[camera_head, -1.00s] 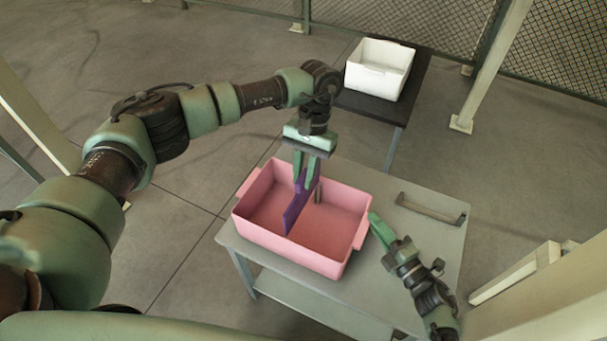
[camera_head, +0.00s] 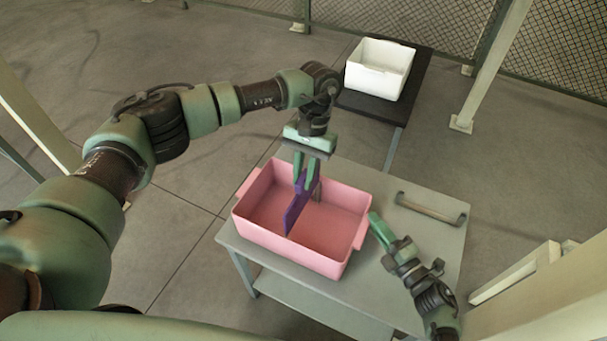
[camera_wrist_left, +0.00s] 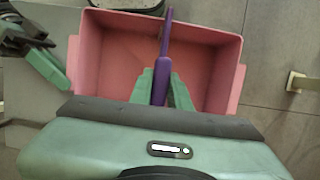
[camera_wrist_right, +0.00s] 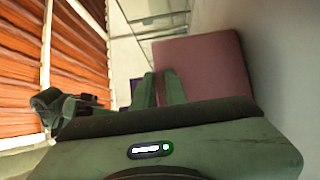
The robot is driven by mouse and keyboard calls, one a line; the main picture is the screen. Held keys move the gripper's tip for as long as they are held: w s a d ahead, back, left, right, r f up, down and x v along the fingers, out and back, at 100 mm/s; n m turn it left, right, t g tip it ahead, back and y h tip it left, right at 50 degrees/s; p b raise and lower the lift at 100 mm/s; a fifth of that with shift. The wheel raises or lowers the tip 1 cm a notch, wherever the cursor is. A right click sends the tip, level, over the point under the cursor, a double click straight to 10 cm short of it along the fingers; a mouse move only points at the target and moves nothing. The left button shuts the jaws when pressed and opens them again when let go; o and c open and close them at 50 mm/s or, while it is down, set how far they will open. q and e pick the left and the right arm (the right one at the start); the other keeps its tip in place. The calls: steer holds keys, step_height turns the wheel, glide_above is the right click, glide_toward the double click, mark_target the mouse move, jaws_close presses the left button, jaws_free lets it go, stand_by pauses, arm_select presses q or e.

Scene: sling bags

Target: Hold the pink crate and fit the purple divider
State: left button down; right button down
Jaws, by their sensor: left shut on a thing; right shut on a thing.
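The pink crate (camera_head: 290,250) sits on a grey table, open side up. The thin purple divider (camera_head: 297,213) is upright inside it, near the middle, running across between the long walls. It also shows in the left wrist view (camera_wrist_left: 164,45). My left gripper (camera_head: 306,188) points down into the crate, shut on the divider's upper part. My right gripper (camera_head: 376,222) is at the crate's right end, shut on the crate at its handle side; the fingertips are partly hidden. The crate wall fills much of the right wrist view (camera_wrist_right: 205,70). Whether the divider touches the floor is unclear.
The grey table (camera_head: 405,222) has a grey bar handle (camera_head: 430,208) at its right. A white bin (camera_head: 380,68) stands on a dark stand (camera_head: 412,88) behind. A mesh fence and posts stand at the back. Open floor lies left of the table.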

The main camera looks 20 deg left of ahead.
mark_target(303, 208)
arm_select(q)
steer(key=shift+f, duration=5.35)
arm_select(e)
steer(key=shift+f, duration=0.1)
arm_select(q)
steer(key=c, duration=1.3)
jaws_free()
steer(key=shift+o, duration=0.2)
steer(key=v, duration=1.2)
arm_select(e)
steer(key=c, duration=1.4)
jaws_free()
steer(key=shift+o, duration=0.2)
